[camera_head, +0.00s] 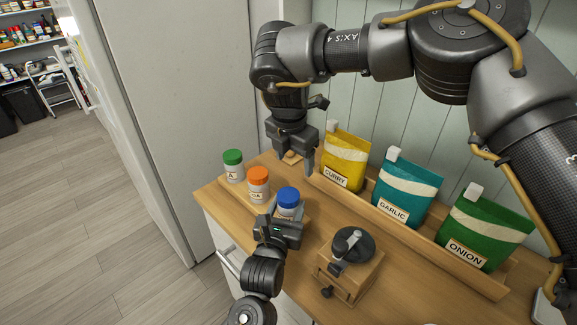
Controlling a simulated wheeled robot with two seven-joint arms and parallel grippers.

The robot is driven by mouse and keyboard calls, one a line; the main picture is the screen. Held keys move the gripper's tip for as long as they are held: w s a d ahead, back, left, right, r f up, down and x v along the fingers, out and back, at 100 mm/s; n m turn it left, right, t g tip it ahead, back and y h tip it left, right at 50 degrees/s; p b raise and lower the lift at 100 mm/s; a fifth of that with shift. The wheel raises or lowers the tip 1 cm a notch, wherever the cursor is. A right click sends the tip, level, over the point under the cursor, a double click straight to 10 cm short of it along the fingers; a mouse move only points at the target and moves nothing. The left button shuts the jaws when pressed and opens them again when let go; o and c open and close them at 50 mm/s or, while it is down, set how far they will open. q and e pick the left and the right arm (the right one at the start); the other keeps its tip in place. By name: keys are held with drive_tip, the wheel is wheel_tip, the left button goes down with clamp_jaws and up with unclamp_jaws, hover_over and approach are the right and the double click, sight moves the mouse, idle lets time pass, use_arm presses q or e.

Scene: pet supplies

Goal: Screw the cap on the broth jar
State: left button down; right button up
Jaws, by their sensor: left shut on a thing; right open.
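Three white jars stand in a row on the wooden counter: one with a green cap (233,157), one with an orange cap (258,173) and one with a blue cap (288,196). Their labels are too small or hidden to tell which is the broth jar. My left gripper (283,220) is shut on the blue-capped jar (290,211), around its body below the cap, and covers its lower part. My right gripper (294,163) is open and points down behind the jars. A small tan piece (291,157) shows between its fingers; I cannot tell if they touch it.
Curry (343,160), garlic (405,190) and onion (485,230) pouches stand in a wooden rack along the wall. A wooden grinder with a black top (353,245) stands right of my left gripper. The counter's left edge (212,213) is close to the jars.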

drive_tip(key=n, duration=0.7)
drive_tip(key=shift+s+n, duration=0.1)
drive_tip(key=shift+n, duration=0.3)
drive_tip(key=n, duration=0.4)
drive_tip(key=shift+s+f+n+g, duration=0.1)
drive_tip(key=shift+n+g, duration=0.2)
drive_tip(key=shift+g, duration=0.1)
drive_tip(key=n, duration=0.5)
drive_tip(key=shift+s+a+f, duration=0.1)
drive_tip(key=shift+s, duration=0.05)
drive_tip(key=n, duration=0.5)
drive_tip(key=shift+s+a+f+g+y, duration=0.1)
drive_tip(key=shift+s+g+y, duration=0.1)
drive_tip(key=shift+g+y, duration=0.1)
drive_tip(key=n, duration=0.4)
drive_tip(key=shift+s+a+n, duration=0.2)
drive_tip(key=shift+s+n, duration=0.05)
drive_tip(key=shift+n, duration=0.05)
drive_tip(key=n, duration=0.4)
drive_tip(key=shift+s+a+g, duration=0.15)
drive_tip(key=shift+s+g, duration=0.05)
drive_tip(key=shift+g, duration=0.1)
drive_tip(key=n, duration=0.4)
drive_tip(key=shift+s, duration=0.15)
drive_tip(key=shift+f, duration=0.1)
